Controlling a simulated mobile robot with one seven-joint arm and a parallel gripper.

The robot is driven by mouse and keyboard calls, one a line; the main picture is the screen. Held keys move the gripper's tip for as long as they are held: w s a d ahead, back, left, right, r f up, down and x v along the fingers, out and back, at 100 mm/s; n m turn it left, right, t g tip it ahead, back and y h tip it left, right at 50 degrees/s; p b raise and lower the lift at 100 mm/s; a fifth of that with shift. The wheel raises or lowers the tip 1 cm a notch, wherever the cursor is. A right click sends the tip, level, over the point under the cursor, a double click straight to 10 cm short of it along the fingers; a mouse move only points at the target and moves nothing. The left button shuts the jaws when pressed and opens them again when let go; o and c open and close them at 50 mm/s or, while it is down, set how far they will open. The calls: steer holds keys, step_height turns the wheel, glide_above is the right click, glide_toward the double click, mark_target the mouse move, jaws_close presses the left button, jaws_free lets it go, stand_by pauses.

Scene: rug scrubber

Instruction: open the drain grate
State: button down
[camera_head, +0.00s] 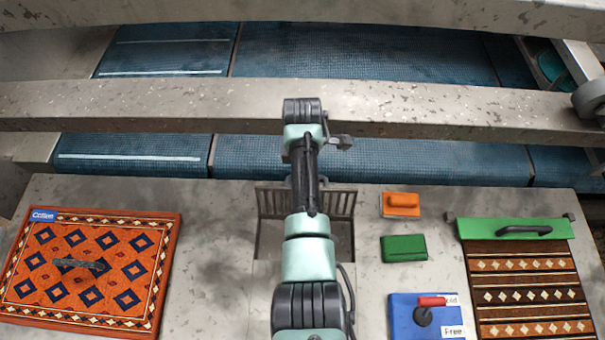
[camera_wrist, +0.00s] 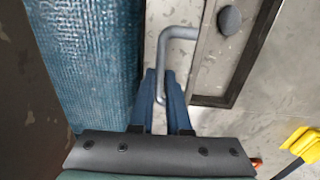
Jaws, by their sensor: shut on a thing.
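The drain grate (camera_head: 338,203) shows in the head view as dark bars on both sides of my arm, which hides its middle. A recess (camera_head: 341,238) lies just in front of the bars; I cannot tell how far the grate is tilted. In the wrist view, a bent grey rod handle (camera_wrist: 181,33) runs down between the blue fingers of my gripper (camera_wrist: 160,88). The fingers are shut on the handle. The handle lies over a grey surface; its joint to the grate is not clear. In the head view my arm hides the fingertips.
A stone beam (camera_head: 420,108) crosses behind the grate, with blue tiled troughs (camera_head: 400,160) around it. An orange patterned rug (camera_head: 90,260) lies left. Right are an orange brush (camera_head: 401,204), a green block (camera_head: 404,248), a blue control panel (camera_head: 400,315) and a striped rug (camera_head: 525,290).

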steer(key=shift+w+r, duration=0.15)
steer(key=shift+w, duration=0.2)
steer(key=c, duration=1.3)
jaws_free()
steer(key=o, duration=0.4)
steer(key=shift+w+f, duration=0.2)
steer(key=shift+w, duration=0.05)
steer(key=shift+s, duration=0.1)
steer(key=shift+s+r, duration=0.1)
steer(key=shift+s, duration=0.05)
steer(key=r, duration=0.4)
steer(key=r+b, duration=0.1)
steer(key=r, duration=0.8)
steer(key=shift+s+b, duration=0.35)
steer(key=shift+s, duration=0.05)
